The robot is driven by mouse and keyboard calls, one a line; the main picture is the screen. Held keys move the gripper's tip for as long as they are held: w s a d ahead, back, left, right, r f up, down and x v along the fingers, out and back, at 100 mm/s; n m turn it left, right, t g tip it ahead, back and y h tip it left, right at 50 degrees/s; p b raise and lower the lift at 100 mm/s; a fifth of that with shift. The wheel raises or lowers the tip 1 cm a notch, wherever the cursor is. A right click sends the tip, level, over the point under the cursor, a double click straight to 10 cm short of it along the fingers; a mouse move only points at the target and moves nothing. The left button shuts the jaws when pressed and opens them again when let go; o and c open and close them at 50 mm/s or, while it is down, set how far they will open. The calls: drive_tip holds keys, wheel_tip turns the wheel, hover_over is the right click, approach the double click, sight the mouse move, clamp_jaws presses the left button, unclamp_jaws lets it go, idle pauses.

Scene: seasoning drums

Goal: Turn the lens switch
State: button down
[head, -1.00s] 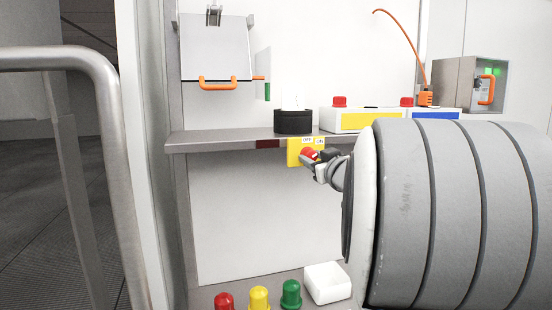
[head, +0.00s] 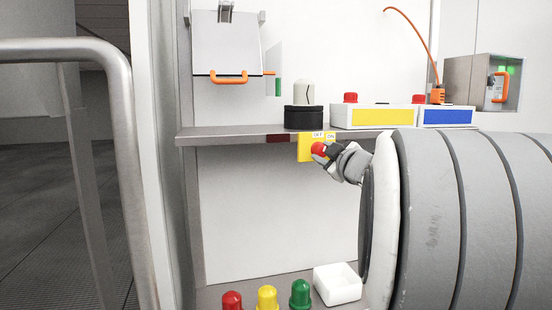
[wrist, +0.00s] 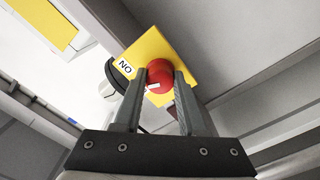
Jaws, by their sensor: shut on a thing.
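The lens switch is a red knob (head: 318,148) on a yellow plate (head: 303,153) at the shelf's front edge. White OFF and ON labels sit along the plate's top. My gripper (head: 326,153) reaches it from the right and is tilted. In the wrist view my gripper (wrist: 160,76) has one finger on each side of the red knob (wrist: 159,72), shut on it. A white pointer mark shows on the knob's near side, and one label shows upside down on the yellow plate (wrist: 178,52). A pale dome with a dark curved line (head: 304,93) stands on a black round base (head: 303,118) above the switch.
Boxes with a yellow panel (head: 377,117) and a blue panel (head: 447,117) stand on the shelf (head: 235,134). A metal rail (head: 122,150) stands at left. My arm blocks the lower right.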

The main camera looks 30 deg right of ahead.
drive_tip(key=n+b, duration=0.2)
drive_tip(key=n, duration=0.2)
drive_tip(key=shift+n, duration=0.4)
drive_tip(key=shift+r, duration=0.1)
idle(0.3)
drive_tip(key=shift+c, duration=2.3)
unclamp_jaws()
